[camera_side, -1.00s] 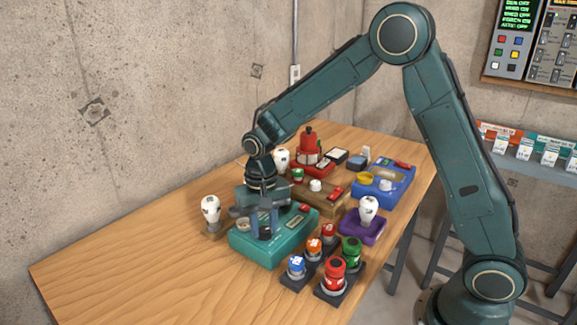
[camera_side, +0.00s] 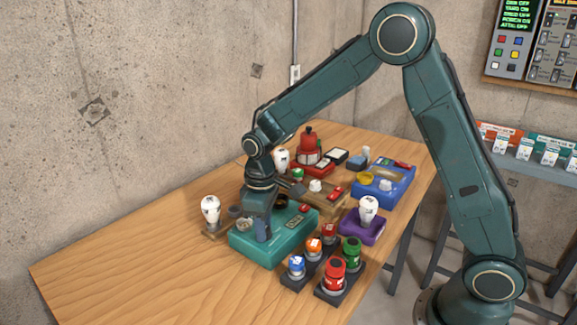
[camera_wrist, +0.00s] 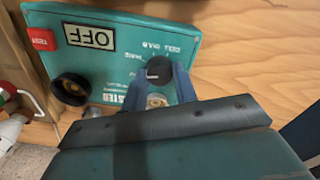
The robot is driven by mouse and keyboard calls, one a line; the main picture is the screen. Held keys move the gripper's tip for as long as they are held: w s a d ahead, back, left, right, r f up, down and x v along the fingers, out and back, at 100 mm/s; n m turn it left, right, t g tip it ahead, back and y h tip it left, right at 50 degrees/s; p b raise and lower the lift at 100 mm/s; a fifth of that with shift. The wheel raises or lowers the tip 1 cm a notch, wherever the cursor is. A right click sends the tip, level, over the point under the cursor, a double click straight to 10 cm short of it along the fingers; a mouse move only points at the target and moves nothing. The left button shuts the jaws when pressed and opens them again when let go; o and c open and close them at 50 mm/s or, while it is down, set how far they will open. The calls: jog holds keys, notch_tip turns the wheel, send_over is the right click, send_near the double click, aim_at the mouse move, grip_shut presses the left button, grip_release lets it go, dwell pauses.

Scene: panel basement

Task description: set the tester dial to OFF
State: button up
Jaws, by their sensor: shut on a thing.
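The tester (camera_side: 246,249) is a teal box near the middle of the table. My gripper (camera_side: 262,228) points down at the tester's top. In the wrist view my gripper (camera_wrist: 160,80) has its two blue fingers on either side of the dial, shut on it. The fingers hide the dial in the side view.
The tester also carries a red button (camera_wrist: 40,39) and a dark round socket (camera_wrist: 71,88). A white bulb (camera_side: 210,209) stands to its left. Colored knobs on dark bases (camera_side: 334,272) stand to the right. The table's front left is clear.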

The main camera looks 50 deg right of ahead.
jog(key=shift+n, duration=1.3)
jog(key=o, duration=1)
jog(key=shift+c, duration=0.2)
jog(key=shift+r, duration=0.1)
notch_tip(320, 180, up, 14)
